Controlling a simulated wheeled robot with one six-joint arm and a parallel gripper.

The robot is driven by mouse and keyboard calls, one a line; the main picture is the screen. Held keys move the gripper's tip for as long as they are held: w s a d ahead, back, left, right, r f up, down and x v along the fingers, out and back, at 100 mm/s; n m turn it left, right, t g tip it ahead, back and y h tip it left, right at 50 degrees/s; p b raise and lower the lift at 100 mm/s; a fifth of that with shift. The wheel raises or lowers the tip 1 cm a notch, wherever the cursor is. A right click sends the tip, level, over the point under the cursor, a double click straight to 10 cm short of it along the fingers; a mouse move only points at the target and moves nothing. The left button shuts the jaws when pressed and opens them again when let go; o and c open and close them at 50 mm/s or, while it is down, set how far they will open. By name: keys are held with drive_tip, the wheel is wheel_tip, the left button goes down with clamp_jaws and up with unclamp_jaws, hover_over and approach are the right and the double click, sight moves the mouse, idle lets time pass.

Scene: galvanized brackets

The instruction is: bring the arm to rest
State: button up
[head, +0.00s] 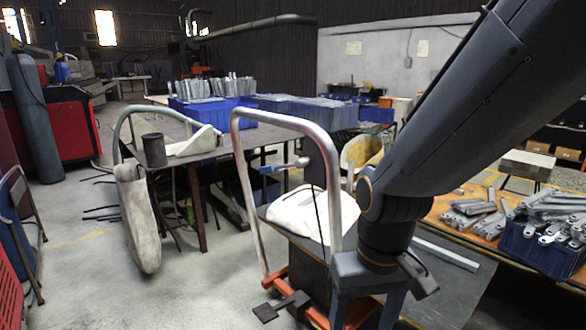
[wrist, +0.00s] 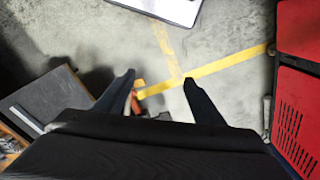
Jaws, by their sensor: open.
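My gripper (wrist: 160,82) is open and empty in the wrist view, its two dark fingers spread apart over the concrete floor. Yellow floor lines (wrist: 205,70) show between and beyond the fingers. In the head view my arm comes down from the upper right and bends at the wrist. My gripper (head: 366,308) points downward there, near the trolley (head: 330,160), partly cut off by the bottom edge. Galvanized brackets (head: 478,210) lie on a wooden-topped table at the right, and more fill a blue bin (head: 518,250). No bracket is in my gripper.
The trolley has a tall metal handle and orange frame. A dark-topped table (head: 262,134) with blue bins stands behind it. A red cabinet (wrist: 298,105) is at the right of the wrist view. A folding chair (head: 22,225) stands at far left. Floor at left centre is open.

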drive_tip(key=s+d+r+m+p, duration=0.2)
drive_tip(key=d+r+p, duration=0.5)
drive_tip(key=r+p, duration=0.2)
drive_tip(key=shift+d+h+p, duration=0.3)
drive_tip(key=shift+d+p, duration=0.05)
drive_tip(key=shift+p, duration=0.5)
